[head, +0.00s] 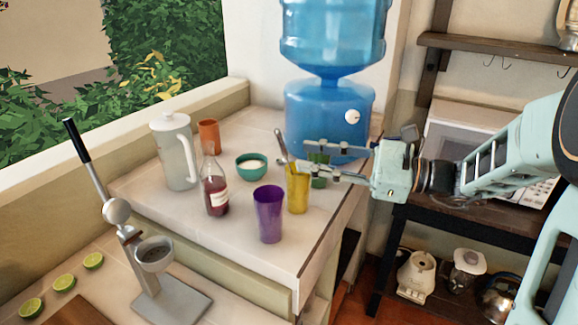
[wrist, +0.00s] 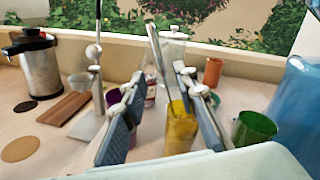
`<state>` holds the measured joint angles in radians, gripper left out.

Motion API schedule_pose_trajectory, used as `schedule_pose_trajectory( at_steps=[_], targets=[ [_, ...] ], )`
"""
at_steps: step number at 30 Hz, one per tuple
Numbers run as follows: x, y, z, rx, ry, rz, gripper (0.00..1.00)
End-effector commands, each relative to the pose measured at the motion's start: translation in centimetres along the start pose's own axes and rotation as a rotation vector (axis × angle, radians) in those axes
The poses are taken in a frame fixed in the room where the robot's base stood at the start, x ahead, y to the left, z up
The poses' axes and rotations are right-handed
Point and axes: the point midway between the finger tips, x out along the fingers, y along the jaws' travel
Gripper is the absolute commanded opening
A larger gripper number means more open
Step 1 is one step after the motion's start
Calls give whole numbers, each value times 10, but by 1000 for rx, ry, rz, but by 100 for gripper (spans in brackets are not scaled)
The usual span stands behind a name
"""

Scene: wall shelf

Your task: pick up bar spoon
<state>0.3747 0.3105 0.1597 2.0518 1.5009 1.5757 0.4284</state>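The bar spoon (head: 281,144) stands tilted in a yellow cup (head: 298,194) near the middle of the counter, its upper end sticking out above the rim. In the wrist view the spoon (wrist: 155,50) rises from the yellow cup (wrist: 180,132) and shows between my two fingers. My gripper (head: 306,158) reaches in from the right, just right of the spoon and at about the height of its exposed part. In the wrist view my gripper (wrist: 157,84) is open, with fingers wide apart and nothing held. The spoon's lower end is hidden in the cup.
A purple cup (head: 269,215) and a red bottle (head: 215,190) stand left of the yellow cup. A teal bowl (head: 251,173) is behind. A green cup (wrist: 254,130) stands close to my right finger. A blue water dispenser (head: 330,108) rises behind my gripper.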

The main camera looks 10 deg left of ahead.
Motion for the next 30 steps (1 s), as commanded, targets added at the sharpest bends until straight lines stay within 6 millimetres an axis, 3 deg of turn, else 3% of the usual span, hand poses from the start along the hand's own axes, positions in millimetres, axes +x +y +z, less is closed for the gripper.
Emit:
schedule_pose_trajectory(
  at_steps=[15, 23, 30],
  targets=[
    [58, -1, -6, 0, 1, 1, 27],
    [61, -1, -7, 0, 2, 0, 27],
    [61, -1, -7, 0, 3, 0, 3]
  ],
)
